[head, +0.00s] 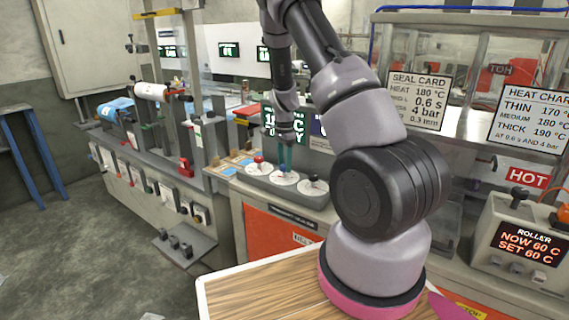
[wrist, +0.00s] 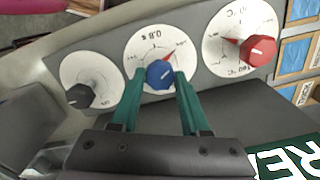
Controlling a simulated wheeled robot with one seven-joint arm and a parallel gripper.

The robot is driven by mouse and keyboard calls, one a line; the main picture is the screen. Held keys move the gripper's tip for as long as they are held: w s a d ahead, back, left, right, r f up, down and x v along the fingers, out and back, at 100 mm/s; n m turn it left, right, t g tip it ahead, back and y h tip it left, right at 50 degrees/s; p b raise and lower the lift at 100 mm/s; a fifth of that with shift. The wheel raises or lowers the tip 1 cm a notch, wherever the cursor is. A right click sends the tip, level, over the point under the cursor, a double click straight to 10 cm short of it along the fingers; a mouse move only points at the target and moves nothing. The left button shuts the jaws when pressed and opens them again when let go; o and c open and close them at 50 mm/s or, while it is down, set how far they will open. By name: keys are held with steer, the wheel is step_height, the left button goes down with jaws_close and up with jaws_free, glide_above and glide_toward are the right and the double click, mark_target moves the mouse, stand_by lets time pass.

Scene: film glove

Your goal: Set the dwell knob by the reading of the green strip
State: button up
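Three white dials with knobs sit on a grey control box. The middle dial (wrist: 146,47) is marked 0.8 s and has a blue knob (wrist: 160,74), with a red pointer toward the upper right in the wrist view. My gripper (wrist: 160,75) has its teal fingers on both sides of this knob, with hardly any gap; I cannot tell if they grip it. In the head view my gripper (head: 285,160) points down at the middle dial. A dark green display with white letters (wrist: 285,160) is cut off in the wrist view; it also shows in the head view (head: 301,125), partly hidden by my arm.
A red knob (wrist: 258,50) and a black knob (wrist: 79,96) flank the blue one closely. A seal card sign (head: 417,100) and a heat chart (head: 530,120) stand at right. A roller controller (head: 525,244) reads 60 C. A wooden tabletop (head: 260,292) is in front.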

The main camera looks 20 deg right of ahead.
jaws_close()
steer(key=n, duration=0.5)
steer(key=shift+n, duration=0.3)
steer(key=n, duration=0.6)
stand_by(0.4)
steer(key=o, duration=0.7)
jaws_free()
steer(key=shift+o, duration=0.2)
